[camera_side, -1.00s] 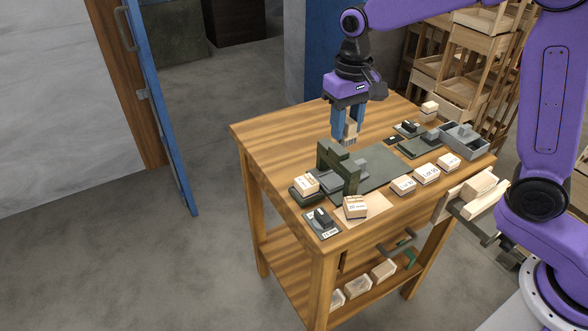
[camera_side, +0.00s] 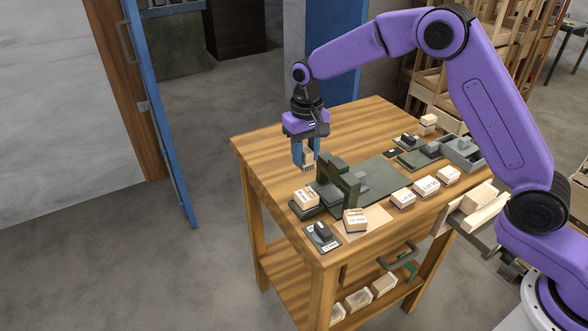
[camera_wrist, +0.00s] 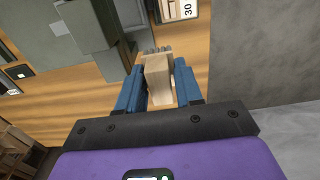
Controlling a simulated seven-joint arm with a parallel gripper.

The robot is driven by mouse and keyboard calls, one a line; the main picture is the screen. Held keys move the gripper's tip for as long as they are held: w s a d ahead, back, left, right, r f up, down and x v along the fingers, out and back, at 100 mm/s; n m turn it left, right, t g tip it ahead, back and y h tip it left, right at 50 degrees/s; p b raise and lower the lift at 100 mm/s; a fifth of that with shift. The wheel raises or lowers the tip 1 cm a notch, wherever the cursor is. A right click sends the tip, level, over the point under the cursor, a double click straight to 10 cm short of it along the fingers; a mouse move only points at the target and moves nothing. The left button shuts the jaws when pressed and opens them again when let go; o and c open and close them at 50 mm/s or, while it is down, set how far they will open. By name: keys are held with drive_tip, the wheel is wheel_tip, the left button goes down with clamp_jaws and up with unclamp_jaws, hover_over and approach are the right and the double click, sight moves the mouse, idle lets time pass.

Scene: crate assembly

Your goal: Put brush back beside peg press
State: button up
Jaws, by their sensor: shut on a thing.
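My gripper (camera_side: 306,153) has blue fingers shut on the brush (camera_side: 307,161), a small light wooden block with dark bristles. In the wrist view the brush (camera_wrist: 159,78) sits between my two fingers (camera_wrist: 159,85), bristles pointing away from my wrist. The peg press (camera_side: 338,181) is a dark green-grey frame standing on the workbench. My gripper is just behind and left of the press, above the bench top. The press also shows at the upper left of the wrist view (camera_wrist: 84,25). Whether the bristles touch the wood I cannot tell.
A labelled block (camera_side: 306,198) sits left of the press, and another block (camera_side: 355,219) lies in front. A dark stamp-like piece (camera_side: 322,232) stands at the front corner. Several blocks and a grey tray (camera_side: 463,152) are at the right. The bench's back left (camera_side: 266,149) is clear.

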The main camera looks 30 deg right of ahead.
drive_tip(key=w+f, duration=0.1)
drive_tip(key=f, duration=0.1)
drive_tip(key=w+a+f, duration=0.1)
drive_tip(key=w+f, duration=0.1)
drive_tip(key=shift+w, duration=0.1)
drive_tip(key=shift+f, duration=1.6)
drive_tip(key=shift+f, duration=0.15)
drive_tip(key=o, duration=1)
wheel_tip(320, 180, up, 12)
drive_tip(key=shift+r, duration=0.2)
